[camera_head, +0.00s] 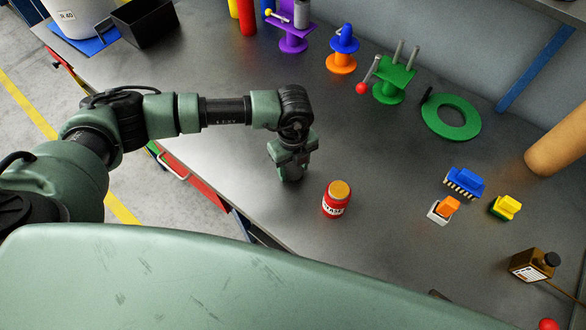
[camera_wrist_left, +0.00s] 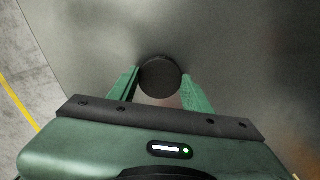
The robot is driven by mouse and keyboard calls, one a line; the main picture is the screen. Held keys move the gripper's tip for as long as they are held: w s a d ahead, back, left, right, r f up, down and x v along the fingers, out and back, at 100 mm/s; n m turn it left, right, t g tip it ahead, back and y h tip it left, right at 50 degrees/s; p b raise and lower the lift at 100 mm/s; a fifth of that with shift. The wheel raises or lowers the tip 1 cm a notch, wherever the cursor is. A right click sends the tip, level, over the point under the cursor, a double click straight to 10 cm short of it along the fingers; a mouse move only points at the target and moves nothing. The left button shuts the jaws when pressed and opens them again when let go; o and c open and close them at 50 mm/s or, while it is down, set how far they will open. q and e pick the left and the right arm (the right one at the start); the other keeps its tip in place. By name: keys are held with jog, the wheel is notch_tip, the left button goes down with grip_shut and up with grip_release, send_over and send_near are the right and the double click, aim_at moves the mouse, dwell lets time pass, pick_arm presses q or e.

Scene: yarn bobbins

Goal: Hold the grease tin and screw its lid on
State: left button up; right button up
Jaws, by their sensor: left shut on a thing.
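The red grease tin (camera_head: 335,206) stands upright on the grey bench, with a pale label and a round yellow-brown top. My left gripper (camera_head: 291,175) points down to the left of the tin, apart from it and low over the bench. In the left wrist view its two green fingers are shut on a dark round disc (camera_wrist_left: 160,77), which looks like the lid. The disc is hidden in the head view. I cannot tell whether it touches the bench. My right gripper is not in view.
A green ring (camera_head: 451,117), a green stand (camera_head: 393,82) and an orange-and-blue bobbin (camera_head: 342,52) are at the back. The bench around the tin is clear.

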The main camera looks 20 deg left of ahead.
aim_at(293, 171)
pick_arm(q)
notch_tip(293, 171, up, 19)
jog(key=b, duration=0.3)
jog(key=shift+f, duration=0.1)
